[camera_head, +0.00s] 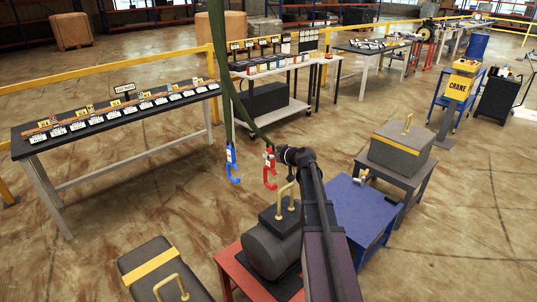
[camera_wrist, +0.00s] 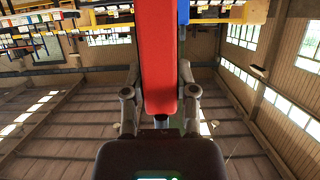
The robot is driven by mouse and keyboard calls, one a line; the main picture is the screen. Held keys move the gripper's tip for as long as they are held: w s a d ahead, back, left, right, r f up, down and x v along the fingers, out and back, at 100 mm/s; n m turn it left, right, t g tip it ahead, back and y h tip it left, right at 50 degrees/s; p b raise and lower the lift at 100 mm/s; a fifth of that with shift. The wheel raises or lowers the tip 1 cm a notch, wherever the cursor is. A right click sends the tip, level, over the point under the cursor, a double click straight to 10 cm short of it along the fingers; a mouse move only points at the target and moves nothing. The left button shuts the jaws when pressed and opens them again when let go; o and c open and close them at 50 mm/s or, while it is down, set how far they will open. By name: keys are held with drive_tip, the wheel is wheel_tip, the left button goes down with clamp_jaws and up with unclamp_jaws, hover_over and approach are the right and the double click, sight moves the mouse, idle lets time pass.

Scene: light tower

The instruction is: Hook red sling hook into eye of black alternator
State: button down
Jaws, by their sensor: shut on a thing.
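My gripper (camera_head: 283,153) is shut on the upper part of the red hook. In the wrist view the red hook (camera_wrist: 158,60) runs between the two fingers of my gripper (camera_wrist: 160,98). The black alternator (camera_head: 270,248) is a dark cylinder on a red table. Its brass-coloured eye (camera_head: 285,196) stands on a black block on top. The hook hangs above and a little left of the eye, apart from it. My arm hides the alternator's right side.
A blue hook (camera_head: 231,163) hangs from the other sling leg, left of the red one. A grey box with a handle (camera_head: 403,140) stands on a table at right. A blue table (camera_head: 352,205) is beside the red table (camera_head: 229,266). Another grey load (camera_head: 148,256) is at front left.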

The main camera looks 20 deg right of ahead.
drive_tip(key=s+d, duration=0.3)
drive_tip(key=s, duration=0.5)
drive_tip(key=shift+s, duration=0.15)
idle(1.5)
drive_tip(key=shift+s, duration=0.15)
drive_tip(key=shift+f+b, duration=0.8)
idle(0.8)
drive_tip(key=shift+c, duration=1.6)
unclamp_jaws()
drive_tip(key=shift+s, duration=0.15)
